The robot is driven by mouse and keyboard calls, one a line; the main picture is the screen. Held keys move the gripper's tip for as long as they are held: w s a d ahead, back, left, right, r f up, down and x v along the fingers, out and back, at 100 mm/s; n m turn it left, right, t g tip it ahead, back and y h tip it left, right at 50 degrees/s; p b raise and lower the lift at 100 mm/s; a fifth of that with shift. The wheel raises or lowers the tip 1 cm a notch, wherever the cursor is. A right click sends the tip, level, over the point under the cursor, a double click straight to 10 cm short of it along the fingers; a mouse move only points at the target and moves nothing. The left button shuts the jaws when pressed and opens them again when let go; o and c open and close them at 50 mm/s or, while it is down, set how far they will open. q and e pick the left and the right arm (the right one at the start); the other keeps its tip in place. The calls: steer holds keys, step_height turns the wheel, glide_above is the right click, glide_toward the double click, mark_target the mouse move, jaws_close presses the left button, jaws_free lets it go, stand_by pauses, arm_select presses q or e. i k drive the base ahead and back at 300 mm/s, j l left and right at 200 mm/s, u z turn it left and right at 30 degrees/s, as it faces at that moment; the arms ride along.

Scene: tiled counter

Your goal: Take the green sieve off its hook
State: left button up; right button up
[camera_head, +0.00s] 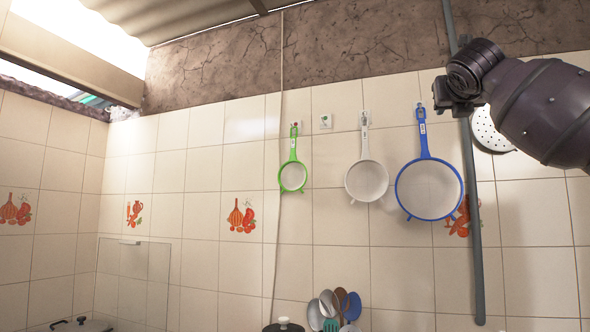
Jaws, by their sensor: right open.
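The green sieve (292,176) is the smallest of three sieves on the tiled wall. It hangs upright, handle up, from its hook (295,125), with its round mesh at the bottom. My right gripper (446,95) comes in from the upper right. It is open and apart from the green sieve, well to its right, near the top of the blue sieve's handle. The fingers look small and dark, and I see nothing between them. My left gripper is out of view.
A white sieve (366,181) and a large blue sieve (429,190) hang to the right of the green one. A grey pipe (476,240) runs down the wall. Several utensils (340,305) and a dark pot lid (284,326) stand below.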

mark_target(293, 175)
steer(key=i+j+z, duration=0.2)
steer(key=i+j, duration=0.65)
steer(key=j, duration=0.35)
steer(key=i+j, duration=0.1)
steer(key=j, duration=0.8)
steer(key=i+j, duration=0.15)
steer(key=j, duration=0.25)
